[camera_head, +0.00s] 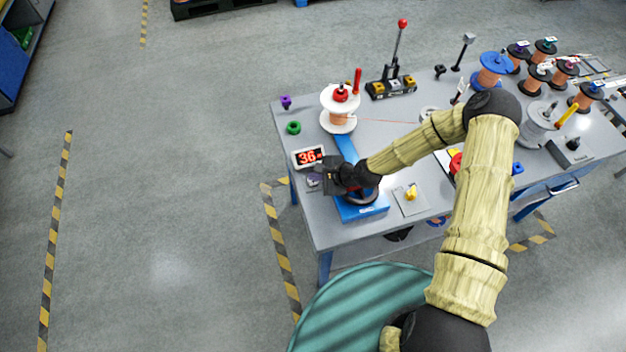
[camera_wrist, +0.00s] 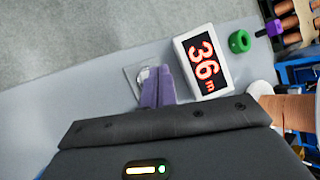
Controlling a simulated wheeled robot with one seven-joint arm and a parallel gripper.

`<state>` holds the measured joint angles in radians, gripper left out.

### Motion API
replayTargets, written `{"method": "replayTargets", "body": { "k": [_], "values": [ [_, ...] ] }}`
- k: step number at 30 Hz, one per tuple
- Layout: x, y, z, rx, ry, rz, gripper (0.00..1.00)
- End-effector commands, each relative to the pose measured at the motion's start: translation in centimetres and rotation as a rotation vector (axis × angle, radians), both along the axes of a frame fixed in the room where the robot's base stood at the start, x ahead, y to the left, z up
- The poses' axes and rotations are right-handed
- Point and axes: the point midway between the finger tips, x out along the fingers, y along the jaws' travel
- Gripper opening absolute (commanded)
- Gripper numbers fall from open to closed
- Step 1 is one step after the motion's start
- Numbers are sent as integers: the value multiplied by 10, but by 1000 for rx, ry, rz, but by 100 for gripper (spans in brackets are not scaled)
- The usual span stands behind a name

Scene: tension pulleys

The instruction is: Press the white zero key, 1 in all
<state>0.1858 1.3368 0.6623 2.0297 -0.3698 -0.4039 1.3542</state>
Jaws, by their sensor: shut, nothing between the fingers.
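The white zero key (camera_wrist: 143,74) shows in the wrist view as a small pale round shape on a square grey plate (camera_wrist: 130,77), beside the display. My purple fingers cover part of it. My gripper (camera_wrist: 156,70) is shut and empty, with its fingertips at or just over the key's edge; I cannot tell whether they touch it. In the head view my gripper (camera_head: 315,180) is low over the table's left front part, and the key cannot be made out there. The display (camera_wrist: 203,62) reads 36 m in red; it also shows in the head view (camera_head: 308,157).
A white spool (camera_head: 339,119) with copper wire stands behind the display. A green ring (camera_head: 293,128) and a purple piece (camera_head: 285,102) lie to its left. A blue base (camera_head: 362,210) is beside my gripper, with a yellow knob (camera_head: 411,192) further right.

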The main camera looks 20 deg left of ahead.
Motion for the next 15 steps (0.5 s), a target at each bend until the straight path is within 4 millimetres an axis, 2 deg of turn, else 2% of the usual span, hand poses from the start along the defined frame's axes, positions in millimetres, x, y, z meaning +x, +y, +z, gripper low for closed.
{"method": "replayTargets", "body": {
  "k": [1,2,15],
  "values": [
    [-8,-5,-12,-13,30,-2,0],
    [-7,-5,-12,-13,30,-2,0],
    [-4,-4,27,-9,18,-2,0]
  ]
}}
